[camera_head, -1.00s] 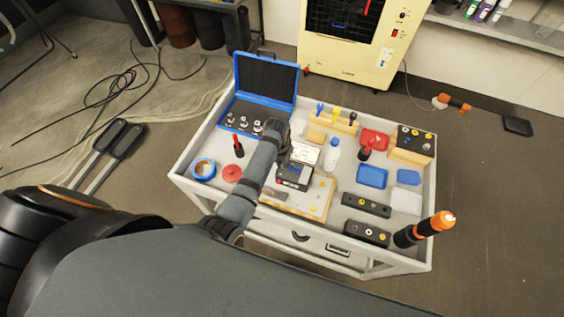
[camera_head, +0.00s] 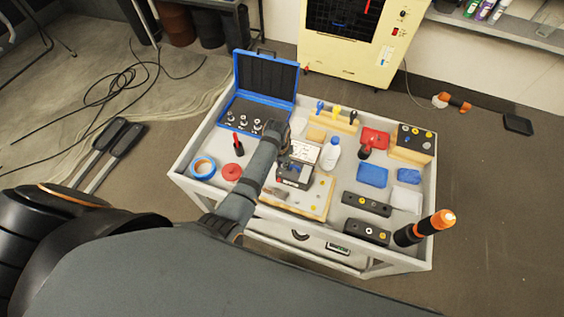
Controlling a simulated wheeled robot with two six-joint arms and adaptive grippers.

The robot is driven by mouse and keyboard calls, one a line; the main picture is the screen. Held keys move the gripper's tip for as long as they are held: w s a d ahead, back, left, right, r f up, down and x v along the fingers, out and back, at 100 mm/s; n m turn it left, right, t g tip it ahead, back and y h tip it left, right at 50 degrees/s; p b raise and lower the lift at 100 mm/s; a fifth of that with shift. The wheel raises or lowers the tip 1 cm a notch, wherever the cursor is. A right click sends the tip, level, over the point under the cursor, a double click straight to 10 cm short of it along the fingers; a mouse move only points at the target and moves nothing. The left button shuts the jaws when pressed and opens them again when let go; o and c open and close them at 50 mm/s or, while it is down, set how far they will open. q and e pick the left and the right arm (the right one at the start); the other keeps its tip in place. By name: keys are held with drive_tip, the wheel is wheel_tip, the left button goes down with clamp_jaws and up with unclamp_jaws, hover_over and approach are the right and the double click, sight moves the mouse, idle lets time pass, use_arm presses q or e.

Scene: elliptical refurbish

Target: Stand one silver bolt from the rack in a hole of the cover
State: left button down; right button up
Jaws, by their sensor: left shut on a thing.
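My left arm reaches in from the lower left over the white cart. Its gripper (camera_head: 284,147) points down beside a dark box (camera_head: 294,174) on a light wooden board (camera_head: 311,205). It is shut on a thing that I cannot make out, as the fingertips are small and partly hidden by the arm. Black strips with round silver and yellow tops, an upper one (camera_head: 366,204) and a lower one (camera_head: 367,233), lie at the right. A block with similar tops (camera_head: 415,139) stands at the back right. I cannot tell which is the rack or the cover. My right gripper is not in view.
An open blue case (camera_head: 266,76) with silver pieces stands at the back left. A white bottle (camera_head: 331,154), red and blue boxes (camera_head: 372,175) and a tape roll (camera_head: 203,167) crowd the cart.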

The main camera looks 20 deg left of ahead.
use_arm(q)
drive_tip(key=c, duration=1.3)
unclamp_jaws()
drive_tip(key=shift+o, duration=0.2)
drive_tip(key=shift+r, duration=0.2)
wheel_tip(320, 180, up, 7)
drive_tip(key=s, duration=0.1)
drive_tip(key=shift+a, duration=0.15)
